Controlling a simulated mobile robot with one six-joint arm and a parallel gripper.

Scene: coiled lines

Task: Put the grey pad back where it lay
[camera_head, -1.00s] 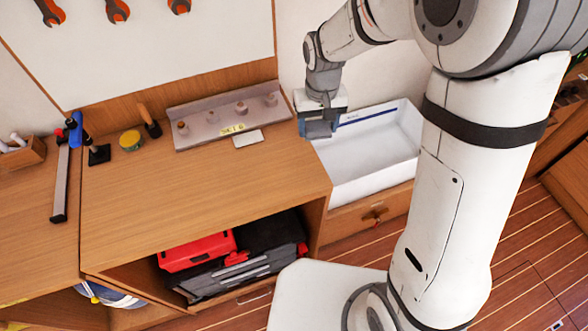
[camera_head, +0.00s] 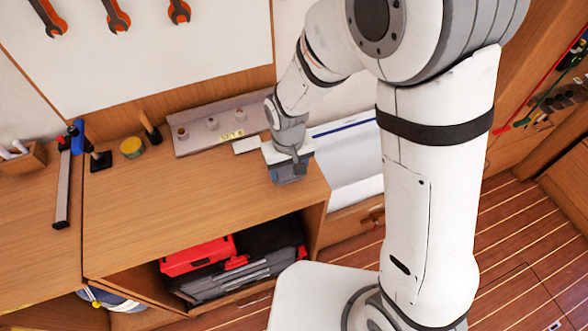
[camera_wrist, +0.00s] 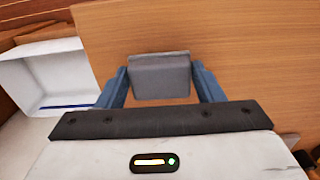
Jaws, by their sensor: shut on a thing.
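The grey pad (camera_wrist: 160,80) sits between the two blue fingers of my gripper (camera_wrist: 162,90) in the wrist view, its flat face showing. My gripper is shut on it. In the head view my gripper (camera_head: 290,172) is over the right end of the wooden bench top (camera_head: 190,207), near its edge. The pad is hard to tell from the fingers there. Bare wood lies beyond the pad in the wrist view; I cannot tell whether the pad touches it.
A grey rack (camera_head: 190,146) with several pegs and a yellow label stands at the back. A small white block (camera_head: 246,145) lies just left of my gripper. A white tray (camera_head: 355,165) is to the right, also in the wrist view (camera_wrist: 45,75). The bench's middle is clear.

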